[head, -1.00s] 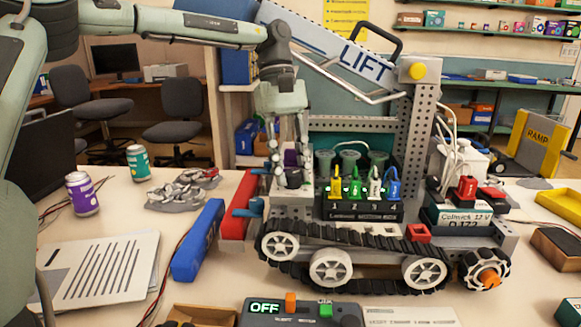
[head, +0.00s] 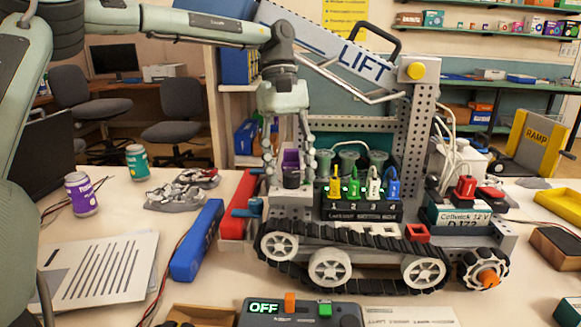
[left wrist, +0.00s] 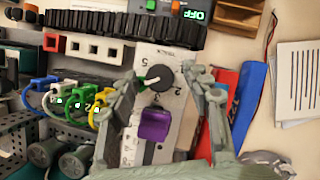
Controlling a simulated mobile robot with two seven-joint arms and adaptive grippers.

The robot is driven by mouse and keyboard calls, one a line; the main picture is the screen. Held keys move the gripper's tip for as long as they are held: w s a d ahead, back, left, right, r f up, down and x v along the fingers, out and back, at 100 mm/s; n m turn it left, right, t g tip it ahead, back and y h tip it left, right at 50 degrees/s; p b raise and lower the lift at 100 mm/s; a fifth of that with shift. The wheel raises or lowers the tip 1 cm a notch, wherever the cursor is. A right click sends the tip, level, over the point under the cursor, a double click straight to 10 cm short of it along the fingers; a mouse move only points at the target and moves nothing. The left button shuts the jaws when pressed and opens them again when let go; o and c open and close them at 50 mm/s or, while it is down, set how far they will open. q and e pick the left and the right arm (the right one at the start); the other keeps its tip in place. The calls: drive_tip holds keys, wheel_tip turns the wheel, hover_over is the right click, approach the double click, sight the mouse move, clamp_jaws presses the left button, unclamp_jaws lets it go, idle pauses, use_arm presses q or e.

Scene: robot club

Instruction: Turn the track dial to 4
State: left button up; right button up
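The track dial (left wrist: 160,77) is a round black knob with a white pointer on a pale panel marked TRACK (left wrist: 150,62). In the left wrist view its pointer faces left; the number at its tip is hard to read, with a 5 visible above it. A purple block (left wrist: 155,125) stands beside the dial on the panel; it also shows in the head view (head: 291,162). My left gripper (head: 289,178) points down over the panel, open, with one finger on each side of the dial and a gap to it. My right gripper is out of view.
The tracked robot (head: 340,245) carries the panel at its left end. Colored plugs with cables (head: 364,188) stand close on the right, with a red bumper (head: 238,205) on the left. A control box reading OFF (head: 300,310) lies in front.

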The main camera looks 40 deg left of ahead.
use_arm(q)
drive_tip(key=v, duration=0.7)
drive_tip(key=shift+r, duration=0.3)
drive_tip(key=shift+f, duration=0.1)
idle(0.3)
